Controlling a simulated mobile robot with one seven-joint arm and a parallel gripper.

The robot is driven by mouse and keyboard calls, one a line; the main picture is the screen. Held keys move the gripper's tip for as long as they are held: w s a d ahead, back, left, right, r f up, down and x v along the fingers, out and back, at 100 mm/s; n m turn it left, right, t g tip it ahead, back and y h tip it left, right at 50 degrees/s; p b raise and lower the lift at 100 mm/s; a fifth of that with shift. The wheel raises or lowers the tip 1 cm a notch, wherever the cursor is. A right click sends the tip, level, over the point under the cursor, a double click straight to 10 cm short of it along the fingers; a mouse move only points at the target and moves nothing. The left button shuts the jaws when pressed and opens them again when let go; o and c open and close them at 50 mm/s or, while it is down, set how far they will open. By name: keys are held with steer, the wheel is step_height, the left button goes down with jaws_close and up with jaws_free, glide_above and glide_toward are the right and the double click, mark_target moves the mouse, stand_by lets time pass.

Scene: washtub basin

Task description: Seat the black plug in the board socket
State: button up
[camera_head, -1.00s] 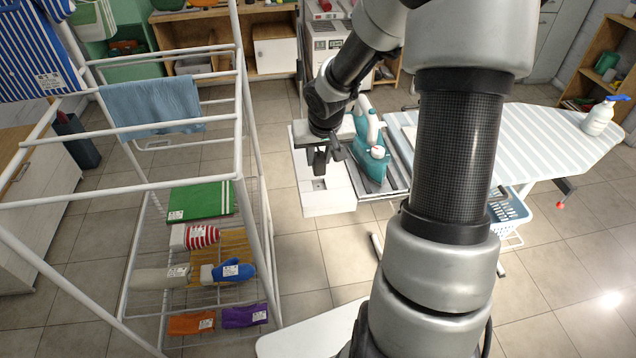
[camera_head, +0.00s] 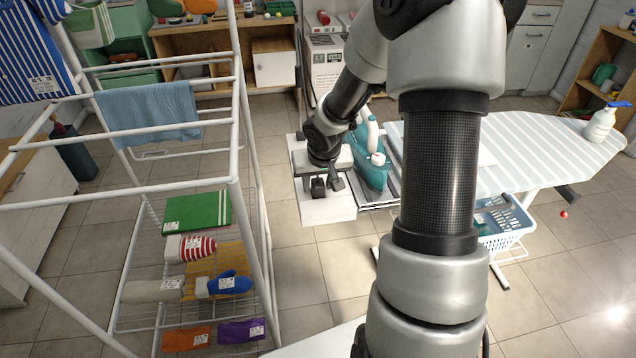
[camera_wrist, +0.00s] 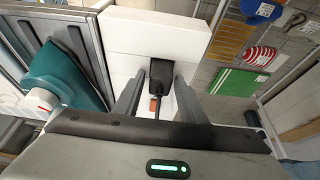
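The black plug (camera_wrist: 161,72) shows in the wrist view against the white board (camera_wrist: 120,45), with a dark cord running from it toward my gripper. My gripper (camera_wrist: 162,80) has one finger on each side of the plug, with narrow gaps seeming to show between plug and fingers. In the head view my gripper (camera_head: 328,184) is low over the white board (camera_head: 325,211), its two dark fingertips apart. The plug cannot be made out there. The socket is hidden, so I cannot tell how deep the plug sits. A small orange patch (camera_wrist: 154,104) shows between the fingers.
The striped ironing board (camera_head: 535,135) is to the right. A white drying rack (camera_head: 240,120) with cloths and mitts stands left, with floor between.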

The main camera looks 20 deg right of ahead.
steer(key=shift+o, duration=0.3)
steer(key=shift+r, duration=0.1)
steer(key=shift+r+p, duration=0.3)
steer(key=shift+p, duration=0.05)
steer(key=d+p+v, duration=0.1)
steer(key=p+v, duration=0.4)
steer(key=v, duration=0.6)
steer(key=shift+s+a+r, duration=0.25)
steer(key=shift+a, duration=0.25)
